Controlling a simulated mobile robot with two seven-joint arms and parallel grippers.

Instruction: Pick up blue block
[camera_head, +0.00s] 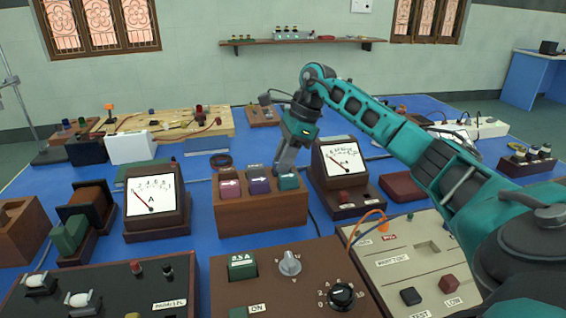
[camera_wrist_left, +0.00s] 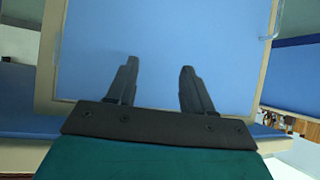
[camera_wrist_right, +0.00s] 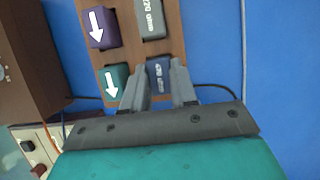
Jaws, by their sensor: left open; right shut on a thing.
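The blue block (camera_wrist_right: 158,72), with white lettering, sits in the wooden holder (camera_head: 265,215) in the right wrist view. My right gripper (camera_wrist_right: 162,76) is shut on it, one finger on each side. In the head view my right gripper (camera_head: 284,166) reaches down behind the teal block, and the blue block is hidden there. The teal block (camera_wrist_right: 115,81) with a white arrow is beside the blue one. My left gripper (camera_wrist_left: 157,72) is open and empty before a plain blue surface; it is not in the head view.
The holder also bears a purple block (camera_head: 259,186), a pink block (camera_head: 230,187) and a grey block (camera_wrist_right: 149,18). Meters stand on both sides, one left (camera_head: 152,200) and one right (camera_head: 344,170). A brown control panel (camera_head: 265,285) lies in front. Blue bench shows right of the holder.

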